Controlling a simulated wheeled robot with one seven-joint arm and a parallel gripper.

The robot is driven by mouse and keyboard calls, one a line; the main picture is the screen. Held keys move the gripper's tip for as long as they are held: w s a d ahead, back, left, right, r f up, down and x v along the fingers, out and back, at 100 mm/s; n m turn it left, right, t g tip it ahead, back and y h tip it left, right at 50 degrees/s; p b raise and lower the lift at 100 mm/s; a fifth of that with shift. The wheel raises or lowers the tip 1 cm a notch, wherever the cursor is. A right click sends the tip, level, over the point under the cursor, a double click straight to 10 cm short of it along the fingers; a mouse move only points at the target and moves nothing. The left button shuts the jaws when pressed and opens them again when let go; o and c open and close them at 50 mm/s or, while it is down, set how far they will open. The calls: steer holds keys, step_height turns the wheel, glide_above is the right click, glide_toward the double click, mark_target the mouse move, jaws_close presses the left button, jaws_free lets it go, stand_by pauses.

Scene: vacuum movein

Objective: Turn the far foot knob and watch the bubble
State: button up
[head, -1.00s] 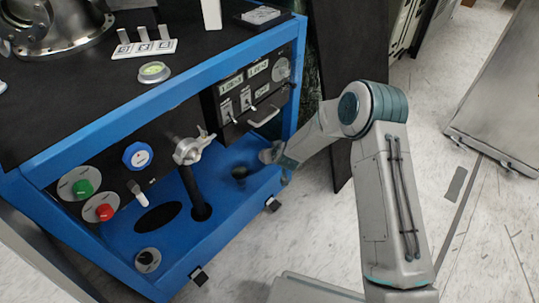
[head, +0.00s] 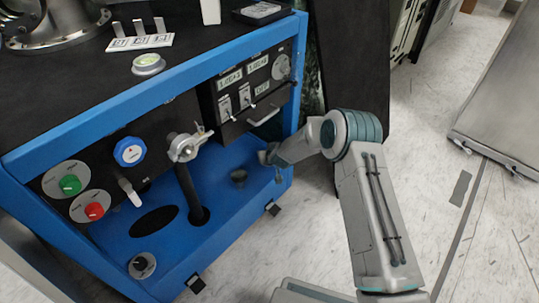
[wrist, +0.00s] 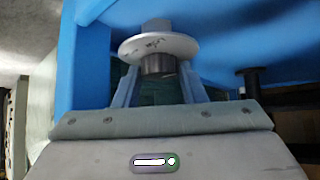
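My gripper (head: 266,156) reaches in at the right end of the blue cart's lower shelf. In the wrist view, my gripper's two fingers (wrist: 160,78) stand on either side of a dark knurled knob (wrist: 160,66) under a pale round disc (wrist: 158,47). I cannot tell whether the fingers press on it. This knob cannot be made out in the head view. A second dark knob (wrist: 250,78) stands to the right in the wrist view. A dark knob (head: 239,177) also shows on the shelf beside my gripper. The round bubble level (head: 148,63) sits on the black top; its bubble is too small to read.
The blue cart frame (head: 120,101) has a post close beside my gripper in the wrist view (wrist: 86,70). A metal valve (head: 186,146) on a dark pipe and a control box (head: 247,95) are nearby. Open floor (head: 425,160) lies to the right.

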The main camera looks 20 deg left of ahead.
steer(key=c, duration=0.4)
steer(key=shift+r+m+h+p, duration=0.15)
steer(key=shift+m+h+p, duration=0.15)
steer(key=shift+p, duration=0.45)
steer(key=m+t+h+p, duration=0.1)
steer(key=m+p, duration=0.1)
steer(key=p, duration=0.1)
steer(key=shift+s+a+r, duration=0.1)
steer(key=shift+a, duration=0.05)
steer(key=m+h+p, duration=0.2)
steer(key=p, duration=0.2)
steer(key=shift+a+m+t, duration=0.1)
steer(key=shift+m+t, duration=0.2)
steer(key=shift+m, duration=0.1)
steer(key=shift+f+m+h, duration=0.25)
steer(key=shift+m+h, duration=0.85)
steer(key=shift+m, duration=0.1)
